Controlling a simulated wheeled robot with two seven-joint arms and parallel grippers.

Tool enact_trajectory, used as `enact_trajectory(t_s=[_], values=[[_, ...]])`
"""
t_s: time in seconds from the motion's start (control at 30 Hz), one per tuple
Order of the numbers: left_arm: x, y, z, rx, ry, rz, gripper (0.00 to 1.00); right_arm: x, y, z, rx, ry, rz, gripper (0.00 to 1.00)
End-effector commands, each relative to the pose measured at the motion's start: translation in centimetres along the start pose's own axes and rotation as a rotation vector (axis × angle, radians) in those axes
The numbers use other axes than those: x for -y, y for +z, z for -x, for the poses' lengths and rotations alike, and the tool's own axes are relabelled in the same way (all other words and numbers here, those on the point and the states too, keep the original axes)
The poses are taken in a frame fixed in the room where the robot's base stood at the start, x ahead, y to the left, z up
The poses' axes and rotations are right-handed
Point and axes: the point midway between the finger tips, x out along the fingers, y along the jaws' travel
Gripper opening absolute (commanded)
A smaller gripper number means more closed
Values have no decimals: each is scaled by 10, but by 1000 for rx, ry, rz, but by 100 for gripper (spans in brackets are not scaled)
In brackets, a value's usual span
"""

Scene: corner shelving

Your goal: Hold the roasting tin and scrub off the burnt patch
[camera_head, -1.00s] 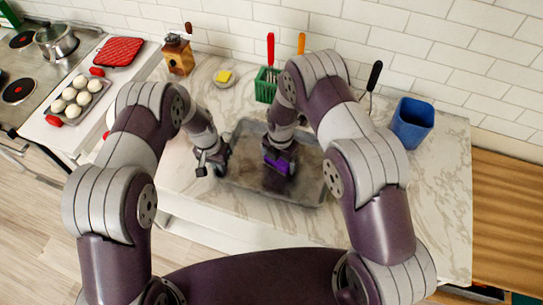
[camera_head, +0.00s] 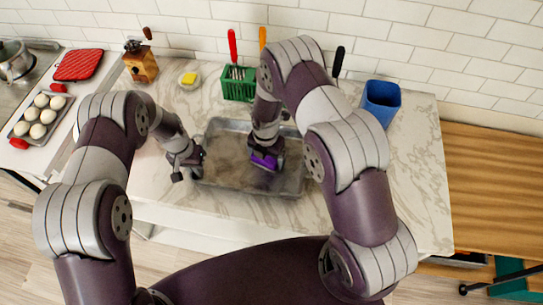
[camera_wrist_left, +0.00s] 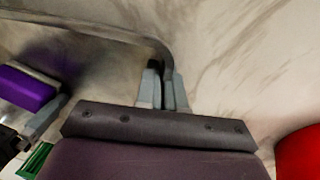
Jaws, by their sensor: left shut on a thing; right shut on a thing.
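The grey roasting tin (camera_head: 222,183) lies on the marble counter. My left gripper (camera_head: 196,161) is shut on its left rim; the left wrist view shows the fingers (camera_wrist_left: 163,88) closed around the rim (camera_wrist_left: 110,35). My right gripper (camera_head: 267,150) is shut on a purple scrubber (camera_head: 264,161), held down inside the tin right of its middle. The scrubber also shows in the left wrist view (camera_wrist_left: 28,88). The tin's floor has a faint brownish tint (camera_head: 232,150). No sharp burnt patch stands out; the floor under the scrubber and right arm is hidden.
A blue container (camera_head: 380,102) stands at the right and a wooden grinder (camera_head: 140,65) at the back left. The counter's right side (camera_head: 415,185) is clear.

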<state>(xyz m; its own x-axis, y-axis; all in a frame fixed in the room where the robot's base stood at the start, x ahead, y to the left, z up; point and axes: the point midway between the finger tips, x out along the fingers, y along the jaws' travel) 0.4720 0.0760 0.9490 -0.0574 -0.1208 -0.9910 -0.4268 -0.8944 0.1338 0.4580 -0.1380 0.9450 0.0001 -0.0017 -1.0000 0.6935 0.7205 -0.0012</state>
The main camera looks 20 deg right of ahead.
Motion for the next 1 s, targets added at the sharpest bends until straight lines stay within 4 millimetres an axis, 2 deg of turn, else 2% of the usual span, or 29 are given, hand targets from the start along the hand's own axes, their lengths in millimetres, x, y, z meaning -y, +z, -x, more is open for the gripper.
enact_trajectory(t_s=[1.0], values=[[0,0,0,-1,0,0,0,-88,-30,0,1,1,2,66]])
